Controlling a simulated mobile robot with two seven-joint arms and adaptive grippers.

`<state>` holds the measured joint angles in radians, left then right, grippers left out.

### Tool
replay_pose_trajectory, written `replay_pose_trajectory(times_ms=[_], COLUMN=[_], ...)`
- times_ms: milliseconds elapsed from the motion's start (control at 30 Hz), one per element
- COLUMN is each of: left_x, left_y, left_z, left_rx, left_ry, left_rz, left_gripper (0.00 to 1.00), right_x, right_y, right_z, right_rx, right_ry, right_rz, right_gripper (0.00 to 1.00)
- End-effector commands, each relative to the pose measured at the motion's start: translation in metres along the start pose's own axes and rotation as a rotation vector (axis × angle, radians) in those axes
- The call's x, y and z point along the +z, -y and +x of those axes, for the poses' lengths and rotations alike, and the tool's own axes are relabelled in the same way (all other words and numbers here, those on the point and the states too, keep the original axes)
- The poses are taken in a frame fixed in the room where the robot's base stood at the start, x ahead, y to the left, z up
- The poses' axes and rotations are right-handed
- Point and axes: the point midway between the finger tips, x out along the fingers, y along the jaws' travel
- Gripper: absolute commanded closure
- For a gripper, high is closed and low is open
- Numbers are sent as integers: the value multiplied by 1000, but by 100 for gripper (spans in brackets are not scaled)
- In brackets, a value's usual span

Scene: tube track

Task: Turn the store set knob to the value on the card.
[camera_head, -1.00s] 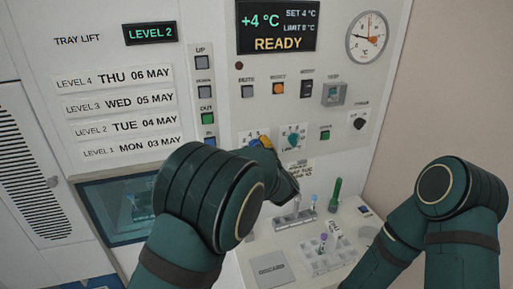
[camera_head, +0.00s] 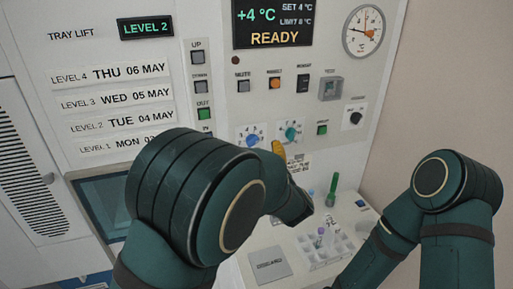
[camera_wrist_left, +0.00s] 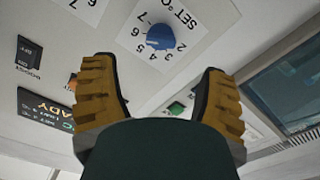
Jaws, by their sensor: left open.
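The blue set knob (camera_head: 252,139) sits on a white numbered dial on the panel below the display. In the left wrist view the blue knob (camera_wrist_left: 161,38) shows upside down, with numbers and "SET °C" around it; I cannot read its setting. My left gripper (camera_wrist_left: 158,70) is open, its two yellow-padded fingers apart and empty, with the knob beyond and between them. In the head view only a yellow finger of it shows, right of the knob. A small printed card (camera_head: 299,164) is partly hidden behind this arm. My right gripper is out of view.
A teal knob (camera_head: 290,133) is just right of the blue one. The display (camera_head: 274,23) reads +4 °C, SET 4 °C, READY. Panel buttons surround the knobs.

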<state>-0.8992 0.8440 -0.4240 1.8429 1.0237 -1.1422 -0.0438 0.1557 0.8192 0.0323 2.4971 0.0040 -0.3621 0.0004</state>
Motion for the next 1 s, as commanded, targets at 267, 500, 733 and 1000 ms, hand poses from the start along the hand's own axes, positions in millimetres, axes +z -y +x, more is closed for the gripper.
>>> replay_pose_trajectory(times_ms=[267, 500, 733, 1000], left_x=[0, -1, 5, 83], left_y=[0, 0, 8, 122], left_z=[-34, -37, -33, -7], left_rx=[0, 0, -5, -64], left_ry=[0, -1, 15, 297], left_rz=[0, -1, 14, 181], left_gripper=[27, 27, 27, 27], right_x=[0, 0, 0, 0], right_y=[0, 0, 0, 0], right_z=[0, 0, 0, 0], right_rx=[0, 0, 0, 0], right_ry=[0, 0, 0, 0], right_rz=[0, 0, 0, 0], right_gripper=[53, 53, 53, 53])
